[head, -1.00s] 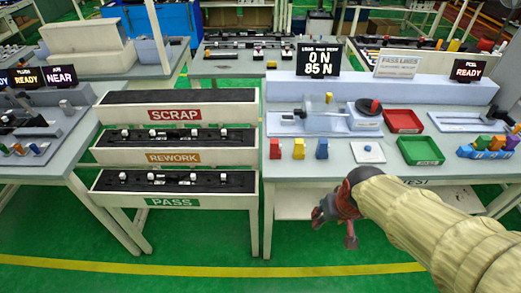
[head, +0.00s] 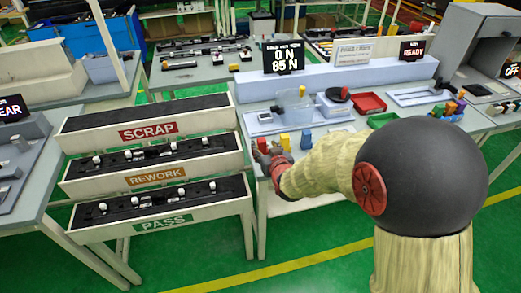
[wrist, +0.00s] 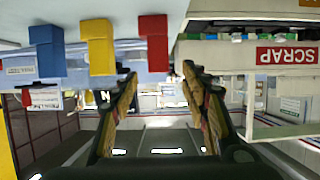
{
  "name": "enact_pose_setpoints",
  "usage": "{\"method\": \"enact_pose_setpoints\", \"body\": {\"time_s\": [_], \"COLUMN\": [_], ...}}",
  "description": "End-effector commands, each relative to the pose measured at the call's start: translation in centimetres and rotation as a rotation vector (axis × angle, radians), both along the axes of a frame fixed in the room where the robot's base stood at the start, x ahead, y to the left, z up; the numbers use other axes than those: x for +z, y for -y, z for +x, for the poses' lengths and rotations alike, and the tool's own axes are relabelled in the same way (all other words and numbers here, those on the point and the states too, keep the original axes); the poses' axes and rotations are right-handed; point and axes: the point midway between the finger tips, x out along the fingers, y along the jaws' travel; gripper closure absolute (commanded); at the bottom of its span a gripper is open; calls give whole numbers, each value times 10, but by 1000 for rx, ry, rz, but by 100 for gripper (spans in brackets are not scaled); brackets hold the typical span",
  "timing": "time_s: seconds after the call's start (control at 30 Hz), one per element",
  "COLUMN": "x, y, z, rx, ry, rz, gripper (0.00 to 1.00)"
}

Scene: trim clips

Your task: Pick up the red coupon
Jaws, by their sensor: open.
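The red coupon (head: 262,144) is a small upright block near the front left of the test bench, left of a yellow coupon (head: 285,142) and a blue coupon (head: 306,139). My gripper (head: 266,158) is at the bench's front edge, just in front of the red coupon and partly covering it. In the wrist view, which is upside down, the red coupon (wrist: 153,42) shows above my open fingers (wrist: 160,76). The space between the fingers is empty, and they do not touch the coupon.
Left of the bench stands a rack with scrap (head: 149,131), rework (head: 156,176) and pass (head: 165,222) rows. Behind the coupons is a test fixture (head: 298,105). A red tray (head: 369,103) and a green tray (head: 382,120) lie to the right.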

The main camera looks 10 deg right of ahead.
Motion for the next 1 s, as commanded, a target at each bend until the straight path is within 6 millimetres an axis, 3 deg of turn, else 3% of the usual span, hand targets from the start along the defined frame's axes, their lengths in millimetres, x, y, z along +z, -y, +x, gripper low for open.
{"method": "enact_pose_setpoints", "body": {"time_s": [0.5, 0.8, 1.0], "x": [-27, -27, -27], "y": [1, 1, 1], "z": [54, 57, 57], "rx": [0, 0, 0], "ry": [-2, -1, -1], "rz": [0, 0, 0], "gripper": [55, 55, 66]}}
